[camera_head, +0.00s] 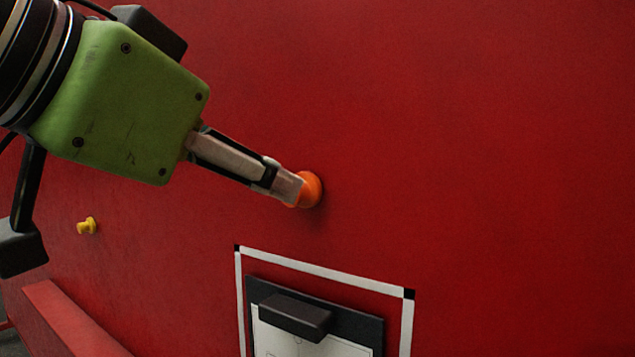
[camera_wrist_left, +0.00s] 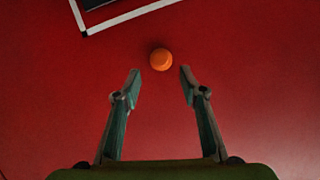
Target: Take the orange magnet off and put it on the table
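The orange magnet (camera_head: 312,189) sits on the big red surface, just past the fingertips of my left gripper (camera_head: 287,188). In the left wrist view the round orange magnet (camera_wrist_left: 161,59) lies slightly beyond the gap between the two fingertips of the left gripper (camera_wrist_left: 161,74). The fingers are spread apart with nothing between them. In the head view the fingers overlap part of the magnet, so I cannot tell whether they touch it. My right gripper is not in view. No table can be made out.
A small yellow magnet (camera_head: 87,226) is on the red surface at the left. Below the orange magnet, a dark clipboard (camera_head: 345,324) with paper sits inside a white frame (camera_head: 325,271) with black corners. A red ledge (camera_head: 72,322) juts at lower left. The right side is bare.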

